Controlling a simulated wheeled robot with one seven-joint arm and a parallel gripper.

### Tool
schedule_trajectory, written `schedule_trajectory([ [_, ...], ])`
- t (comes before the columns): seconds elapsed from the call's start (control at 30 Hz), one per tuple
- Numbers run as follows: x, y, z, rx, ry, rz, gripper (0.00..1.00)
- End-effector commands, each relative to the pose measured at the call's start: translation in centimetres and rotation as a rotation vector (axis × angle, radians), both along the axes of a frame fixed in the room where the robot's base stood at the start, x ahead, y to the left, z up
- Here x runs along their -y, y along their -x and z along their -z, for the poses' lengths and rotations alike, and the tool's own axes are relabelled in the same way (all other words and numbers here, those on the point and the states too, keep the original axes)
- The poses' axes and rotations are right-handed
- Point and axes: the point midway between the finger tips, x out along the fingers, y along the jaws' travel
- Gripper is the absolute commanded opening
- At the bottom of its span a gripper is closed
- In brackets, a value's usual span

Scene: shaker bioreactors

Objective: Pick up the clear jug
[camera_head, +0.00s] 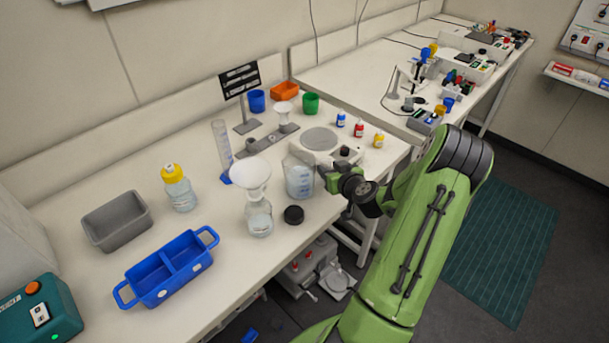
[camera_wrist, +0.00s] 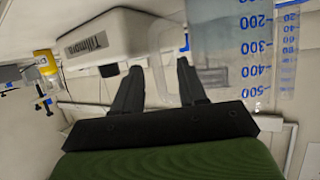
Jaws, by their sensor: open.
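The clear jug (camera_head: 299,177) has blue markings and stands upright on the white bench near its front edge, next to a round hotplate. In the wrist view the jug (camera_wrist: 235,50) fills the upper right, with its blue scale readable, and its clear handle reaches toward the fingers. My gripper (camera_head: 325,180) is close at the jug's right side in the head view. In the wrist view my gripper (camera_wrist: 158,75) has its two dark fingers apart, with nothing clearly held between them. Whether a finger touches the handle I cannot tell.
Close to the jug are a bottle with a white funnel (camera_head: 257,205), a black cap (camera_head: 294,215), a graduated cylinder (camera_head: 222,148) and the hotplate stirrer (camera_head: 320,139). A blue divided tray (camera_head: 168,270), a grey bin (camera_head: 117,221) and a yellow-capped bottle (camera_head: 179,190) stand to the left.

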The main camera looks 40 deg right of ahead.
Motion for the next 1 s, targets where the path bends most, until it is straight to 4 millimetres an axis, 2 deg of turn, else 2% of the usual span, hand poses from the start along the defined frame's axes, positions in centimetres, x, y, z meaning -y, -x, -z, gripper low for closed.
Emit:
schedule_trajectory([
  [0.07,0.00,0.05,0.03,0.000,0.000,0.000,0.42],
  [0.33,0.00,0.07,0.01,0.000,0.000,0.000,0.00],
  [1.0,0.00,0.08,-0.03,0.001,0.000,0.000,0.00],
])
